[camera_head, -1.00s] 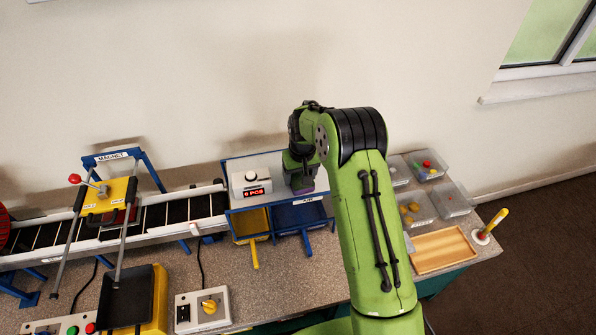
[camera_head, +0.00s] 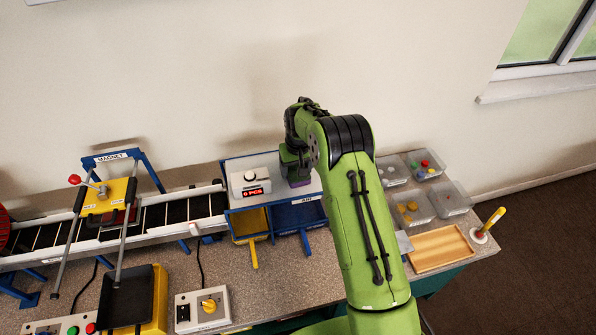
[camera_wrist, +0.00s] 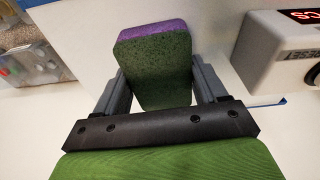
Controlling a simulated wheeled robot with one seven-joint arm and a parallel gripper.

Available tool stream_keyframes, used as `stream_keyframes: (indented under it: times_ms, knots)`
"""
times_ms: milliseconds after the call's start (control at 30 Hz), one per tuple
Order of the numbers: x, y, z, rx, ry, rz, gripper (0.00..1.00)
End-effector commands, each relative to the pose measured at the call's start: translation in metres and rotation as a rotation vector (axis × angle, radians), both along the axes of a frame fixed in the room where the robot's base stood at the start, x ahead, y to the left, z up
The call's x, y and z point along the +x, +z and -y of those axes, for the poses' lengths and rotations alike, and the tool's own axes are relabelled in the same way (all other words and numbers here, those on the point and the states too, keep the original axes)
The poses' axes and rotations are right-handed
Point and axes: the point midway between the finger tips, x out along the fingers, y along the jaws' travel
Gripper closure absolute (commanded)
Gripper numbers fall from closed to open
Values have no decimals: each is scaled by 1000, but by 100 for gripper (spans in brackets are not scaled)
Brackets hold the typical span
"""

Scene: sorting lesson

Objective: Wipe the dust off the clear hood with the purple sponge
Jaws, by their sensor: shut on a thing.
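The purple sponge (camera_wrist: 162,65) is a block with a dark green broad face and a purple edge. My gripper (camera_wrist: 160,85) is shut on it, with one jaw on each side. In the head view, a purple strip of the sponge (camera_head: 299,184) shows under my gripper (camera_head: 297,172), at the right part of the hood. The clear hood (camera_head: 285,188) is a pale-looking top in a blue frame, over the blue and yellow chutes. The sponge is at or just above its top; I cannot tell if they touch. I cannot make out dust. My arm hides the hood's right end.
A white counter box (camera_head: 250,180) with a red display stands left of the sponge; it also shows in the wrist view (camera_wrist: 280,55). A conveyor (camera_head: 170,212) lies further left. Clear bins (camera_head: 412,208) and a wooden tray (camera_head: 440,250) are to the right. A wall stands close behind.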

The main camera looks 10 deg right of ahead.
Motion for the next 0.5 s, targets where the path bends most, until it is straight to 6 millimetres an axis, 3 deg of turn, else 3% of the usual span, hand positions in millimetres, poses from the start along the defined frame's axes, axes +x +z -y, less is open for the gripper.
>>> stream_keyframes:
  times_ms: [500]
  knots:
    - [41, -1, -1, 0, 1, 4, 53]
